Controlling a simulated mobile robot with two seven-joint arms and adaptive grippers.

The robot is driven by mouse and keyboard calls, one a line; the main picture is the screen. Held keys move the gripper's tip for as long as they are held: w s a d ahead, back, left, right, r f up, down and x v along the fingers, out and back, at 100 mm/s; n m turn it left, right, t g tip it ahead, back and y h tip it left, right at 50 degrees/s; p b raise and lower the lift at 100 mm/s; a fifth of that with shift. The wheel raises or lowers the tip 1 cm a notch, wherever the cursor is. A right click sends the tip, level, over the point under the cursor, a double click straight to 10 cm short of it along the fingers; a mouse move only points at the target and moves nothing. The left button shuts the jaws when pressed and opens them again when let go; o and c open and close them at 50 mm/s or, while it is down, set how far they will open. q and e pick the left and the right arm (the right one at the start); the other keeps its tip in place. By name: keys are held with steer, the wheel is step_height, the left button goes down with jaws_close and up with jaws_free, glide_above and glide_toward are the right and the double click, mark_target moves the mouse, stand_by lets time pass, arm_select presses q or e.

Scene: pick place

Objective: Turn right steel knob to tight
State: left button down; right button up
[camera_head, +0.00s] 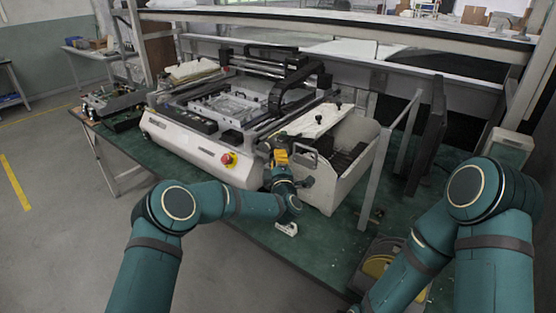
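A white machine (190,148) stands on the green table, with a red-and-yellow emergency button (228,159) on its front. My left gripper (276,142) is up against the machine's right front corner, beside a pale lidded panel (312,122). Its fingers are small and dark against the machine, so I cannot tell whether they are open or shut. Small dark knobs (319,119) stand on the panel. I cannot make out the right steel knob for certain; the gripper and wrist may hide it. My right arm bends down at the right, and its gripper is out of the picture.
A small white item (287,228) is on the table (300,262) just below my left wrist. A yellow-and-grey device (378,264) lies near my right arm.

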arm_select(q)
steer(key=shift+a, duration=0.1)
steer(key=shift+m+t, duration=0.5)
steer(key=shift+m, duration=0.1)
steer(key=c, duration=0.8)
jaws_free()
steer(key=shift+o, duration=0.2)
steer(key=v, duration=1.2)
steer(key=shift+a, duration=0.1)
